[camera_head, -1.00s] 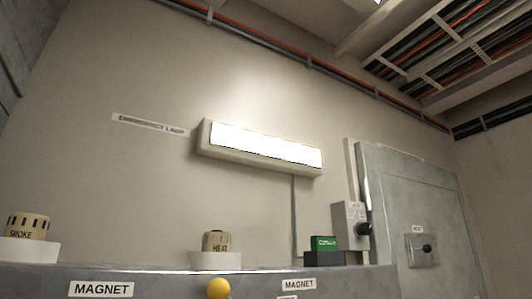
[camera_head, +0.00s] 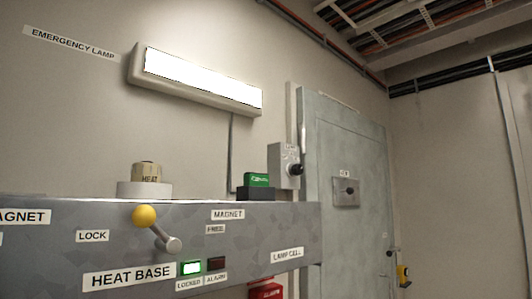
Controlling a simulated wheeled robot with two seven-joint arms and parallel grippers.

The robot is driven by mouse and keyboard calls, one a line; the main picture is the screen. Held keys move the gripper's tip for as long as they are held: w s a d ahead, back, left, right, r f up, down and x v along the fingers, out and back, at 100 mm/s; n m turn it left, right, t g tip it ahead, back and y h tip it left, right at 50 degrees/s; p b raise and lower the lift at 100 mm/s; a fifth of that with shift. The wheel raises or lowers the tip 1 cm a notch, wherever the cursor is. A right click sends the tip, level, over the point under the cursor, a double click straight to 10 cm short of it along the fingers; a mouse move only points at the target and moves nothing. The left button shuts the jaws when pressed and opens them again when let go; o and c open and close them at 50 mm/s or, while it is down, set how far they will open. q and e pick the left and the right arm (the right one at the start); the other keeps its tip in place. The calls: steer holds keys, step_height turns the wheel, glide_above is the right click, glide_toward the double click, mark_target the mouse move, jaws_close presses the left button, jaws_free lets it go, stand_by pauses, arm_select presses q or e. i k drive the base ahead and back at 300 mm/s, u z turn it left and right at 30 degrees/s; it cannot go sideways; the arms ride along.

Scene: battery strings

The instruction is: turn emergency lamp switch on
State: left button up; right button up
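The emergency lamp (camera_head: 195,80) is a long white fixture on the wall, brightly lit, with an "EMERGENCY LAMP" label (camera_head: 70,43) to its left. A cable runs down from it behind the grey panel. A grey box with a black knob (camera_head: 286,166) is on the wall right of the cable, beside the door frame. A second plate with a black knob (camera_head: 346,191) is on the grey door. I cannot tell which of these is the lamp's switch. Neither of my grippers is in view.
The grey panel (camera_head: 60,240) crosses the lower left, with a yellow-knobbed lever (camera_head: 145,216) and a lit green "LOCKED" indicator (camera_head: 191,268). A "HEAT" detector (camera_head: 146,173) and a green block (camera_head: 257,180) stand on top. A red box (camera_head: 265,291) sits below. A yellow item (camera_head: 402,275) hangs right of the door.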

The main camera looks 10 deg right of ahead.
mark_target(297, 170)
steer(key=u, duration=0.3)
steer(key=k, duration=0.35)
steer(key=z, duration=1.2)
steer(key=i, duration=0.65)
steer(key=u, duration=0.3)
